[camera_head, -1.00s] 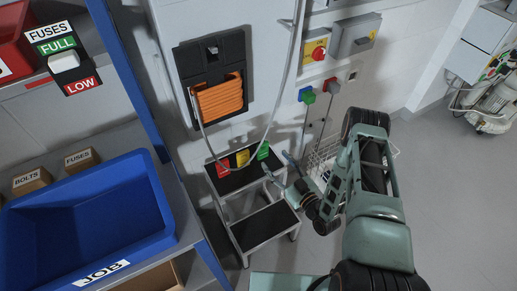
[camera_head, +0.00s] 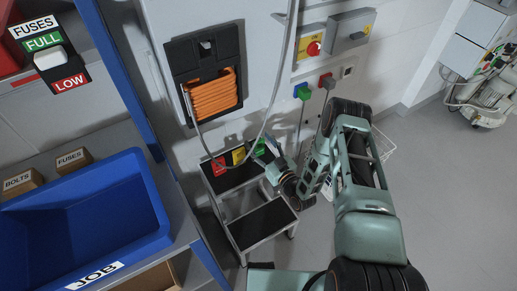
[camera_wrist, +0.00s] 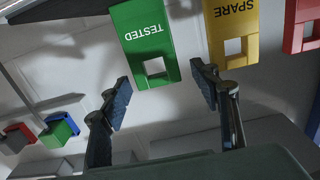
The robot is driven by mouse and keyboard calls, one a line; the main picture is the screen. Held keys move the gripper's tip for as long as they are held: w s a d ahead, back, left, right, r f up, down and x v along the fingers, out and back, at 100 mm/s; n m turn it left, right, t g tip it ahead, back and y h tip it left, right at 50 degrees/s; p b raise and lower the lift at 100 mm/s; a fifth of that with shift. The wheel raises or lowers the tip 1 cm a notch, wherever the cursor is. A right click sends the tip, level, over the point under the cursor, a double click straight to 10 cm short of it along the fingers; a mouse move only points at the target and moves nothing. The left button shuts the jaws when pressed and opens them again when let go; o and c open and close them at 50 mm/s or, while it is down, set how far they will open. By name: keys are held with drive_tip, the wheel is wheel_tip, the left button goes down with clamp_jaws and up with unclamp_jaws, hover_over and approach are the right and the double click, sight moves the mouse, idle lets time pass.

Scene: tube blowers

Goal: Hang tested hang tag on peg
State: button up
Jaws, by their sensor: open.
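The green TESTED tag (camera_wrist: 150,30) has a square hole and shows upside down, ahead of my gripper (camera_wrist: 162,92) in the wrist view. The gripper is open, its two blue-padded fingers on either side below the tag, with nothing between them. In the head view the green tag (camera_head: 259,146) sits at the right of a row on the top step of a stool, and my gripper (camera_head: 266,162) is close to it.
A yellow SPARE tag (camera_wrist: 232,25) and a red tag (camera_wrist: 300,28) stand beside the green one. The step stool (camera_head: 262,222) is by the wall. A grey cable hangs past an orange hose reel (camera_head: 214,97). A blue JOB bin (camera_head: 85,205) is at left.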

drive_tip(key=shift+w+a, duration=0.25)
drive_tip(key=shift+w, duration=0.1)
drive_tip(key=shift+c, duration=0.4)
drive_tip(key=c, duration=1)
